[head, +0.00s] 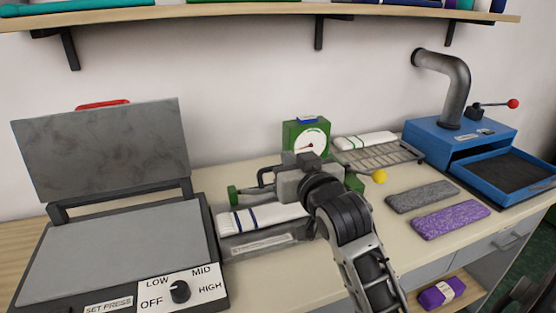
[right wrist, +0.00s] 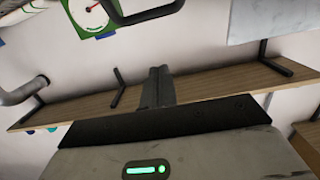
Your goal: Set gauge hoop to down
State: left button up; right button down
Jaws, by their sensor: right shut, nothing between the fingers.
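The green gauge (head: 306,135) with a round white dial stands at the back middle of the counter; it also shows at the top of the right wrist view (right wrist: 92,14). A dark bent bar, which looks like the gauge hoop (head: 262,178), shows just left of my right gripper (head: 309,158). Most of it is hidden behind the gripper, so its exact tilt is unclear. A dark hoop (right wrist: 145,16) also crosses the top of the right wrist view. My right gripper is shut and empty, with its fingers (right wrist: 157,88) together, in front of the gauge. My left gripper is not in view.
A press (head: 110,245) with its lid raised stands at left. A yellow ball knob (head: 379,176) is right of my gripper. Grey (head: 421,196) and purple (head: 450,219) knitted pieces lie at right, before a blue machine (head: 460,142). A shelf (head: 250,10) runs above.

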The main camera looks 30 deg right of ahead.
jog(key=p+x, duration=0.1)
jog(key=x, duration=0.7)
jog(key=shift+w, duration=0.2)
jog(key=f, duration=0.1)
jog(key=s+f, duration=0.2)
jog(key=shift+a+f, duration=0.2)
jog(key=shift+a, duration=0.1)
jog(key=shift+f, duration=0.1)
